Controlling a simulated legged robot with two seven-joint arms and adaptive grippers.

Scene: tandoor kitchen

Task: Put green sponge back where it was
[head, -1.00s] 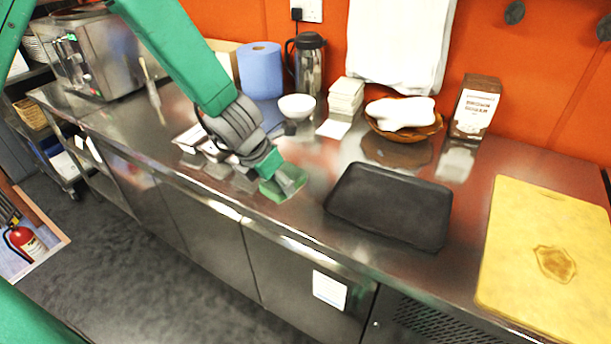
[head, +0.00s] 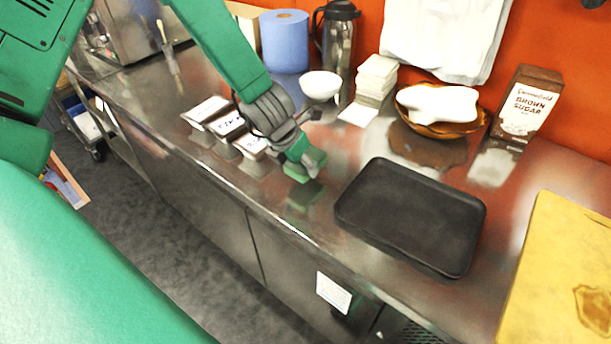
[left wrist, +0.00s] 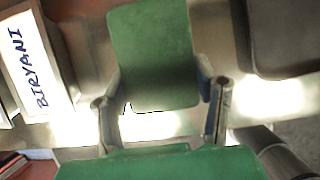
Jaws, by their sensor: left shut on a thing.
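The green sponge (head: 303,163) is between the fingers of my left gripper (head: 297,152), over the steel counter left of the black tray. Its green reflection shows on the steel just below it. I cannot tell whether it touches the counter. In the left wrist view the sponge (left wrist: 152,50) shows as a green block, with the left gripper's (left wrist: 163,100) two fingers at its sides. My right gripper is not in view.
Several small label cards stand left of the sponge, one reading BIRYANI (left wrist: 35,62). The black tray (head: 410,215) lies to the right, then a yellow board (head: 560,270). Behind are a white bowl (head: 321,86), stacked white tiles (head: 376,78) and a flask (head: 337,45). The front counter edge is close.

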